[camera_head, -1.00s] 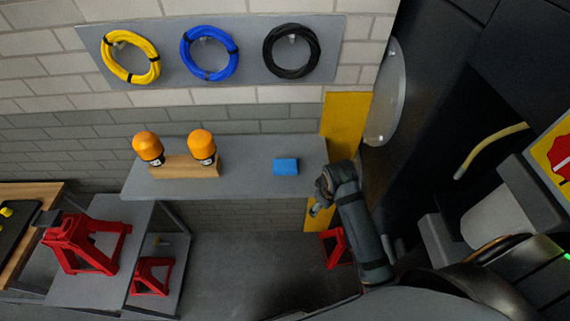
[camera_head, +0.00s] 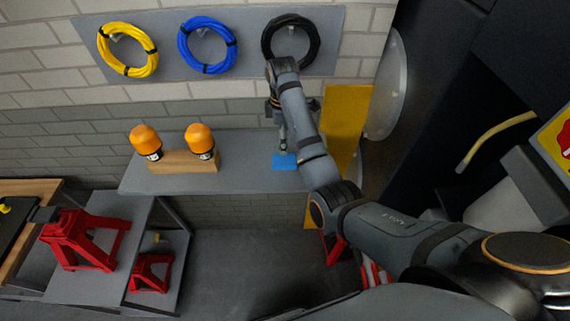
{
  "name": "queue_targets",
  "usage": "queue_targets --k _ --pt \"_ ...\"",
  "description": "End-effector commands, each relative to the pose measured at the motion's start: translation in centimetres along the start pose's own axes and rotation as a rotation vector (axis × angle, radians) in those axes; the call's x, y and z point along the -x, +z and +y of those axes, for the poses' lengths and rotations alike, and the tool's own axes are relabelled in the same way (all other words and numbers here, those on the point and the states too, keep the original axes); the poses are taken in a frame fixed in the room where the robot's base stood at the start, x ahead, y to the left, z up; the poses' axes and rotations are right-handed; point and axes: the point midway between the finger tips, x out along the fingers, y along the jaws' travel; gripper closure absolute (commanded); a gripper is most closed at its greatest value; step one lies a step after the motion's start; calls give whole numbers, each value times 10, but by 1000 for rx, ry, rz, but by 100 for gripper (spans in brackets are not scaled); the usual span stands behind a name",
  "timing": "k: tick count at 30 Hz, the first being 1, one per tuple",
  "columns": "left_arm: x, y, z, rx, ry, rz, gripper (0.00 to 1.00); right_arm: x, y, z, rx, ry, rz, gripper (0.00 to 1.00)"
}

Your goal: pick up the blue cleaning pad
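The blue cleaning pad (camera_head: 284,164) lies flat on the grey wall shelf, right of the orange-topped bottles. My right arm reaches in from the lower right and bends over the shelf. My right gripper (camera_head: 283,149) points down at the pad, with its tips at or just above the pad's back part. The gripper hides some of the pad's back edge. It looks narrow and small here, and I cannot tell whether its fingers are open or shut, or whether they touch the pad. My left gripper is not in view.
Yellow, blue and black coils hang above. A yellow panel (camera_head: 344,118) stands right of the shelf. Red stands (camera_head: 82,240) are at lower left.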

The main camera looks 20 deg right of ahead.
Motion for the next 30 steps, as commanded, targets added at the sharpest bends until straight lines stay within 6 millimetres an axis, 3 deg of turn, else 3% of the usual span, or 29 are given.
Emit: queue_targets --k 1,2,3,11,15,19,27,30 --pt "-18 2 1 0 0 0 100 -19 0 0 -1 0 0 22" --pt "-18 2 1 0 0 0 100 -21 0 0 -1 -1 0 22" --pt "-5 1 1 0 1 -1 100 -21 1 -1 -1 -3 -1 22" --pt "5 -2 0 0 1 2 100 -40 2 -1 -2 -1 -1 22" --pt "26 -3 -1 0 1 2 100 -62 7 -5 -2 -5 -2 22" --pt "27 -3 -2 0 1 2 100 -83 6 -4 -2 -1 0 22" --pt "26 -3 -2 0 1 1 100 -89 6 -3 -2 2 1 22" --pt "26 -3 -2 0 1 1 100 -89 6 -3 -2 2 1 35"
